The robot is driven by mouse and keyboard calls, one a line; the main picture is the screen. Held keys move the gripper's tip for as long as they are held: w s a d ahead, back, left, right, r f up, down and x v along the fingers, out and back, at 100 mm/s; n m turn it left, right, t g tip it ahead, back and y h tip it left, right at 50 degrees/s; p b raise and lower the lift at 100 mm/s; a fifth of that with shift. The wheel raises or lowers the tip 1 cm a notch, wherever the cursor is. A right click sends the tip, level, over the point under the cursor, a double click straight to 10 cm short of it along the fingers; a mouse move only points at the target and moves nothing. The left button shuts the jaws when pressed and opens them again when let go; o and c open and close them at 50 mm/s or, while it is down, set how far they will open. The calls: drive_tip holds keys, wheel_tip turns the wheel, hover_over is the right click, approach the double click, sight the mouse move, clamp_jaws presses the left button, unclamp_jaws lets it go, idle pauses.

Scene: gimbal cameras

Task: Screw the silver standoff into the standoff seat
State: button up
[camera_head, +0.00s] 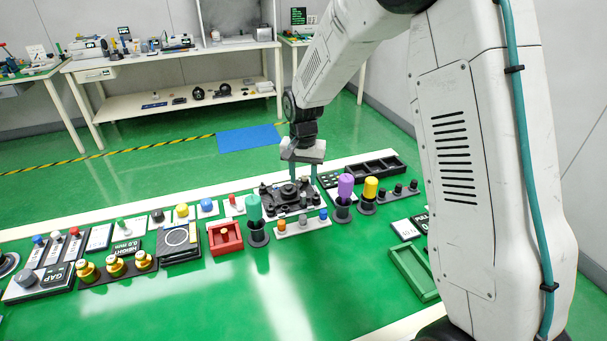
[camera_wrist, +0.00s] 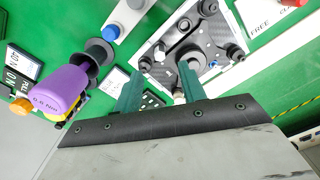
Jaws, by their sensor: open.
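My gripper (camera_head: 303,170) is open and points down over the far side of a black carbon-look plate (camera_head: 272,203) with a round centre part and corner posts. In the wrist view its two green fingers (camera_wrist: 160,78) are spread over the plate's edge. A small pale silvery piece (camera_wrist: 178,93) shows between them, close to the right finger and partly hidden by it; it may be the silver standoff. It is not gripped. I cannot tell which spot on the plate is the standoff seat, nor whether the piece sits in it.
A white strip (camera_head: 292,228) with orange, grey and blue parts lies in front of the plate. Purple (camera_head: 345,186), yellow (camera_head: 370,187) and teal (camera_head: 254,207) tool handles stand in holders nearby. A black compartment tray (camera_head: 376,167) lies behind to the right. The near green bench is clear.

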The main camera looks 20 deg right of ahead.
sight(303, 195)
wheel_tip(303, 195, down, 8)
drive_tip(key=shift+r, duration=0.25)
clamp_jaws()
drive_tip(key=m, duration=0.4)
drive_tip(key=shift+m, duration=0.3)
